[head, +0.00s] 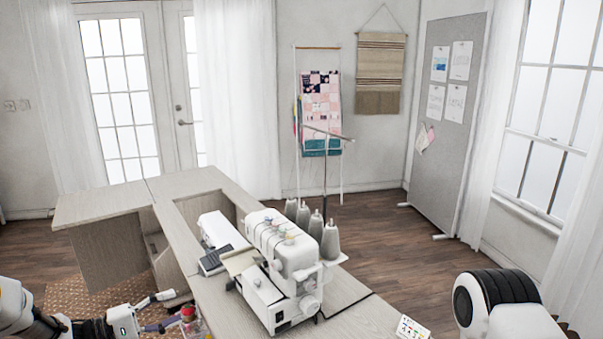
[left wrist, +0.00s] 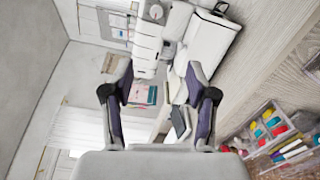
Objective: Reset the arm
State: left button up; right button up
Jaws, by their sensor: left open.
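My left gripper (head: 176,311) is low at the left of the head view, beside the sewing cabinet (head: 340,322) and over the woven rug. Its two dark and purple fingers are spread apart. In the left wrist view the gripper (left wrist: 158,82) is open, with nothing held between the fingers. That view is turned on its side. My right arm shows only as a black and white link at the lower right of the head view; its gripper is out of view.
A white serger (head: 284,262) with several thread cones (head: 331,240) stands on the cabinet top. A tray (left wrist: 248,127) of colourful sewing supplies lies near my left gripper. A small card (head: 412,328) stands at the front edge. Wooden floor (head: 385,222) is clear behind.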

pick_arm(q)
jog(key=s+d+f+n+g+y, duration=0.1)
jog(key=s+d+f+n+y, duration=0.3)
jog(key=d+f, duration=0.65)
jog(key=s+d+f+m+g+y, duration=0.1)
jog(key=s+d+f+y, duration=0.25)
jog(key=s+f, duration=0.65)
jog(key=s+a+f+m+g+y, duration=0.1)
jog(key=s+a+m+g+y, duration=0.1)
jog(key=s, duration=0.6)
jog(key=s+a+f+m+g+y, duration=0.1)
jog(key=s+a+m+g+y, duration=0.2)
jog(key=s+m, duration=0.3)
jog(key=s+a+f+m+g+y, duration=0.1)
jog(key=s+a+m+g+y, duration=0.1)
jog(key=s, duration=0.9)
jog(key=shift+a+f+m+g, duration=0.4)
jog(key=shift+a+m+g, duration=0.1)
jog(key=shift+a+m, duration=0.35)
jog(key=shift+y, duration=0.25)
